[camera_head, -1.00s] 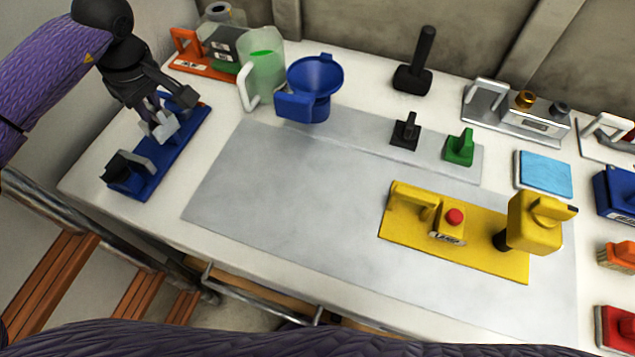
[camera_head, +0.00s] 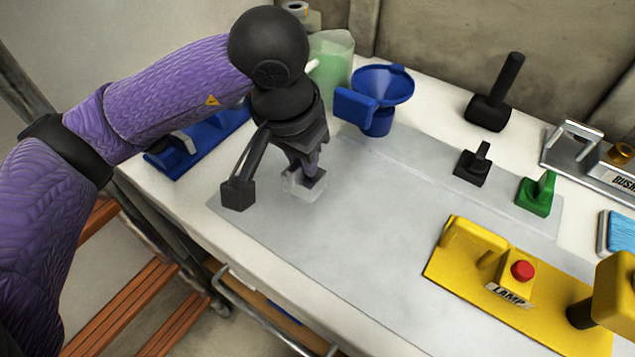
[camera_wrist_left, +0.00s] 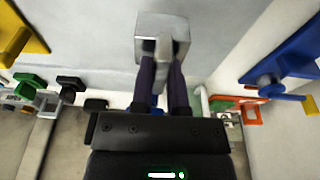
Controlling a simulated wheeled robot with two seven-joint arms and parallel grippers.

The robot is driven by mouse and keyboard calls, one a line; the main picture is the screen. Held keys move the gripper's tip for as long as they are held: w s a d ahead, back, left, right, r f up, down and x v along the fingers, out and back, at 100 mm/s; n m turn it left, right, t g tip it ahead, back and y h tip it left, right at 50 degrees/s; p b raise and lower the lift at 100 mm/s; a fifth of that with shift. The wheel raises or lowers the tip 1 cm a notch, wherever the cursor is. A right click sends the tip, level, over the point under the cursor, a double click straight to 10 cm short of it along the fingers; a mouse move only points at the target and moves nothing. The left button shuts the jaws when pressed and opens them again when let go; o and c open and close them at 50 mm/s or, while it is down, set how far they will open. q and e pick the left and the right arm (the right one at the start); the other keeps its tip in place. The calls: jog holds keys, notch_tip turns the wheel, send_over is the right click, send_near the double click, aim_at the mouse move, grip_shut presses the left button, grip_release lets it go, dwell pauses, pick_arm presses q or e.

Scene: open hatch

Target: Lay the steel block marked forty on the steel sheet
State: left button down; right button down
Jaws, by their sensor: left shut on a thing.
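A small silver-grey steel block (camera_head: 303,183) is held by its upright grip in my left gripper (camera_head: 308,168). It is over the left part of the steel sheet (camera_head: 380,210); I cannot tell whether it touches. In the left wrist view the block (camera_wrist_left: 150,24) shows between the tips of the shut left gripper (camera_wrist_left: 162,62). No forty mark is readable on it. A blue rack (camera_head: 205,148) stands left of the sheet, partly hidden behind my left arm. My right gripper is out of view.
A blue funnel (camera_head: 382,88) and a green-tinted jug (camera_head: 331,68) stand behind the sheet. Black (camera_head: 473,165) and green (camera_head: 537,195) gripped blocks are on its far right part. A yellow lamp tray (camera_head: 465,265) takes its right side. The sheet's front middle is clear.

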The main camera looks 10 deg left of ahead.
aim_at(302, 175)
pick_arm(q)
notch_tip(302, 175, down, 4)
jog(key=shift+f+b, duration=0.1)
jog(key=shift+b, duration=0.45)
jog(key=c, duration=1.1)
grip_release()
jog(key=shift+f, duration=0.1)
jog(key=o, duration=0.5)
jog(key=shift+r, duration=0.5)
jog(key=r+p, duration=0.1)
jog(key=r, duration=0.2)
jog(key=s+r+p, duration=0.1)
jog(key=r, duration=0.3)
jog(key=s+r+p, duration=0.1)
jog(key=r, duration=0.2)
jog(key=shift+a+r+p, duration=0.15)
jog(key=shift+a+p, duration=0.15)
jog(key=shift+a, duration=0.1)
jog(key=shift+s+r, duration=0.1)
jog(key=shift+r, duration=0.35)
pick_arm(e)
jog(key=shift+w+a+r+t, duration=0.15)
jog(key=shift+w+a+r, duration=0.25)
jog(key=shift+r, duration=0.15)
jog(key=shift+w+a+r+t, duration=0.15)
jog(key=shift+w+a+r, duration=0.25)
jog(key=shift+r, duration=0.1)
